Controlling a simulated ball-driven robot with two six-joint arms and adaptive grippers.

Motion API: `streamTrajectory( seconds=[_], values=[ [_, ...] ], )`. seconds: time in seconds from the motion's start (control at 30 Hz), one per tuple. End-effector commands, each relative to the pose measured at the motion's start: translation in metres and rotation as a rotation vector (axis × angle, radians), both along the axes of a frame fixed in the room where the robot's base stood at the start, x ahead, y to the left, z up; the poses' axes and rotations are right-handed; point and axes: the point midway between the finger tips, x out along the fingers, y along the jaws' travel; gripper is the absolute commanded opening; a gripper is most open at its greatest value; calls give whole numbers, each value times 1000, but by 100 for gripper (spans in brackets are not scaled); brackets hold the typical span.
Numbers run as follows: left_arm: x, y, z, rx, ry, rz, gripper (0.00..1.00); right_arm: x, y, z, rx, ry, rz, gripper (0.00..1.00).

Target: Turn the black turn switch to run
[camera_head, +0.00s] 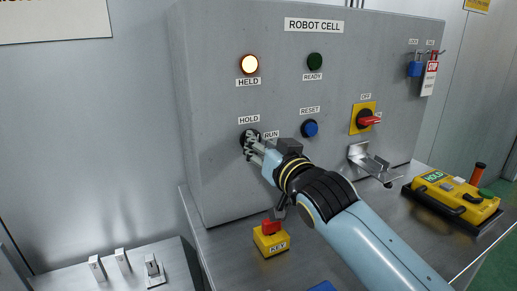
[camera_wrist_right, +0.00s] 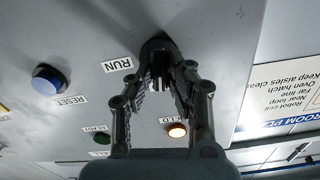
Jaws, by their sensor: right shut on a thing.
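The black turn switch (camera_head: 248,139) is on the grey ROBOT CELL panel, between the HOLD and RUN labels, below the lit HELD lamp (camera_head: 250,64). My right gripper (camera_head: 254,146) is at the switch, its fingers around the knob and hiding most of it. In the right wrist view the black switch (camera_wrist_right: 157,44) shows between the fingertips of the right gripper (camera_wrist_right: 160,78), with the RUN label (camera_wrist_right: 118,65) beside it. Which way the knob points is hard to tell. My left gripper is not in view.
The dark green READY lamp (camera_head: 315,61), blue RESET button (camera_head: 310,128) and red-yellow OFF switch (camera_head: 366,118) share the panel (camera_head: 215,100). A yellow KEY box (camera_head: 271,241) sits on the metal bench under my arm. A yellow pendant (camera_head: 455,197) lies at right.

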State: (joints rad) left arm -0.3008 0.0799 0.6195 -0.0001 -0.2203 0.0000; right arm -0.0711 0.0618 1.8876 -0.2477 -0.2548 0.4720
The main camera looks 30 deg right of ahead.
Motion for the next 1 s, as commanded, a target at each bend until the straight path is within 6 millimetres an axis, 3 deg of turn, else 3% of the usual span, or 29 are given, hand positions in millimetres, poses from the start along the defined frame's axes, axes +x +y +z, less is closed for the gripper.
streamTrajectory(
  seconds=[0.3, 1.0],
  values=[
    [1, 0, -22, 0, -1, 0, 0, 0, -1, -2, 288, -19, 1, 0],
    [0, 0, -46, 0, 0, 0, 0, 0, -4, -4, 951, -55, 0, 0]
  ],
)
